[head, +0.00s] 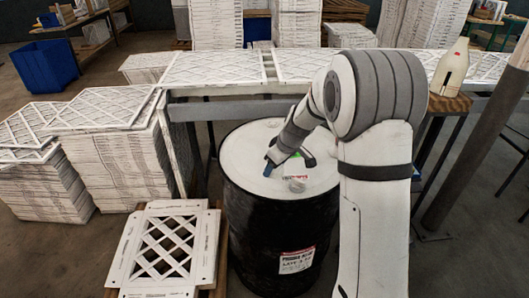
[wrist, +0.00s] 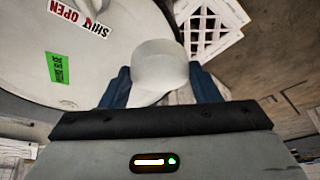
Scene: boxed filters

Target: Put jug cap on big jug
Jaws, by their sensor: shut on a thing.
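My gripper (wrist: 160,85) has its blue fingers on both sides of a smooth white rounded piece, which looks like the jug cap (wrist: 160,62), and is shut on it. In the head view my gripper (head: 269,168) is above the left part of a drum's pale top, and the cap cannot be made out there. A cream jug (head: 452,66) with a narrow neck, seemingly the big jug, stands upright at upper right, apart from my gripper. The jug is not in the wrist view.
The black drum (head: 268,236) has a pale top with a shut/open label (wrist: 80,14) and a green sticker (wrist: 60,67). The jug's wooden stand (head: 455,102) is beyond my arm. Lattice filters (head: 164,245) are stacked at left. A pole (head: 478,135) is at right.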

